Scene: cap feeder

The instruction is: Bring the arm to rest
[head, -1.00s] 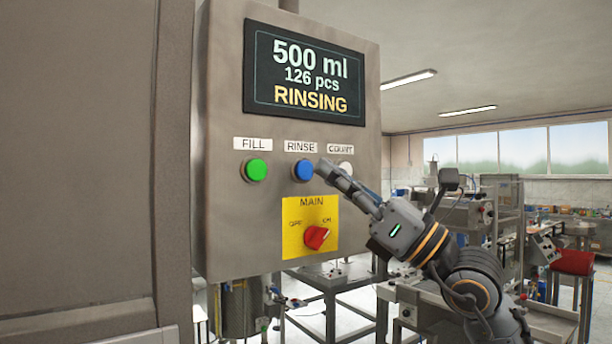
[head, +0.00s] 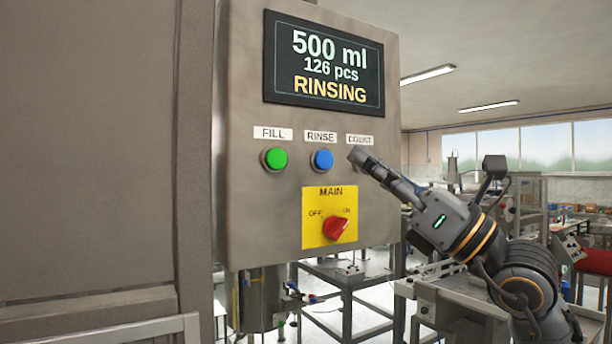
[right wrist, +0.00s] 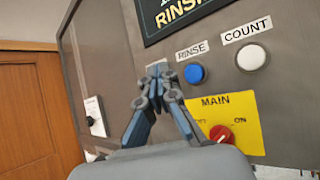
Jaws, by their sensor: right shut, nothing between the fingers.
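My right gripper (head: 358,156) is shut and empty in front of the grey control panel (head: 245,210), just right of the blue RINSE button (head: 322,160). In the head view it hides the COUNT button, while the right wrist view shows that white button (right wrist: 251,57) clear of the fingers. The right wrist view shows the closed fingers (right wrist: 158,72) left of the blue button (right wrist: 195,74), apart from it. My right arm comes in from the lower right. My left gripper is not in view.
The panel also carries a display (head: 325,64) reading 500 ml, 126 pcs, RINSING, a green FILL button (head: 274,159) and a red MAIN switch (head: 337,229) on a yellow plate. A metal frame (head: 345,290) stands below. A workshop with tables and windows lies behind at right.

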